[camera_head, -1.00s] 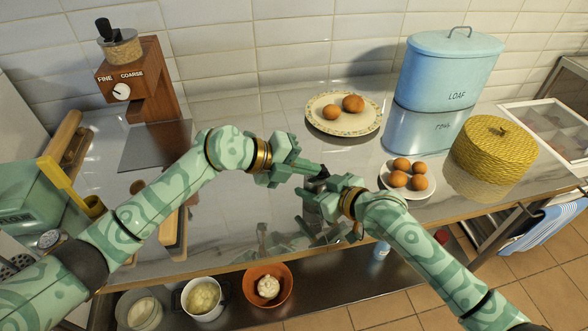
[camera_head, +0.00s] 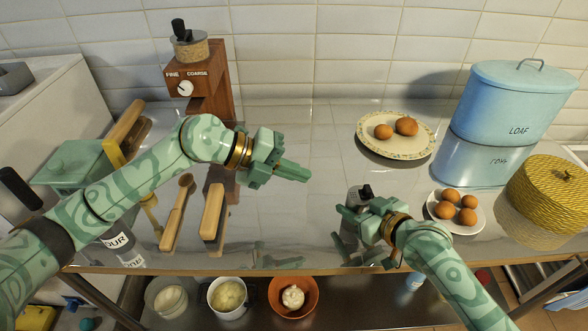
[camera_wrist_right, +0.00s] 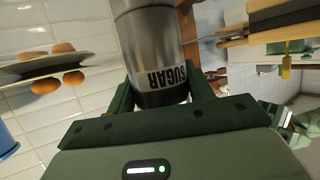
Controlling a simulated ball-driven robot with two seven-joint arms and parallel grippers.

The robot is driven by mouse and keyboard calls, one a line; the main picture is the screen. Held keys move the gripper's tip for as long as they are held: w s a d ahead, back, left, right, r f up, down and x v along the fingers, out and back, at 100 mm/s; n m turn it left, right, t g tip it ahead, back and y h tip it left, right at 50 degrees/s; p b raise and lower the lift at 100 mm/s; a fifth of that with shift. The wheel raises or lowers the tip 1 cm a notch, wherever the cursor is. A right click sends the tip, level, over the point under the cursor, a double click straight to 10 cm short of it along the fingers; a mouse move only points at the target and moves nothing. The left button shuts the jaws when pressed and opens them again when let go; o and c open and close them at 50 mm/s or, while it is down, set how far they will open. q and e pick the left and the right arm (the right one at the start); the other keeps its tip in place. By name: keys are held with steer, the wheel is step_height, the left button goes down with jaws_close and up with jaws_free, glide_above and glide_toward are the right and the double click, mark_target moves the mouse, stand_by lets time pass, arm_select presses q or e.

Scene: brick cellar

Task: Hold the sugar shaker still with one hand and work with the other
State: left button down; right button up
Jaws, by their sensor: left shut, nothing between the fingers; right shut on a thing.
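The sugar shaker (camera_head: 352,229) is a metal cylinder with a black top piece, upright at the front of the shiny worktop. In the right wrist view the shaker (camera_wrist_right: 148,45) shows its SUGAR label between the fingers. My right gripper (camera_head: 350,214) is shut on its body and partly hides it in the head view. My left gripper (camera_head: 306,174) is shut and empty, to the left of the shaker and apart from it, its fingers pointing right.
A plate with two brown eggs (camera_head: 396,148), a small plate of eggs (camera_head: 474,228), a blue LOAF tin (camera_head: 508,110) and a yellow woven basket (camera_head: 550,200) stand to the right. Brushes (camera_head: 214,213) lie left, near a wooden grinder (camera_head: 200,85). Bowls (camera_head: 292,312) sit below.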

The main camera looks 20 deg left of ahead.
arm_select(q)
steer(key=shift+s+a+r, duration=0.15)
steer(key=shift+a, duration=0.1)
arm_select(e)
steer(key=o, duration=1.1)
steer(key=shift+d, duration=0.1)
steer(key=v, duration=1.1)
steer(key=shift+s+d+r, duration=0.1)
steer(key=shift+s+d, duration=0.15)
steer(key=shift+s, duration=0.05)
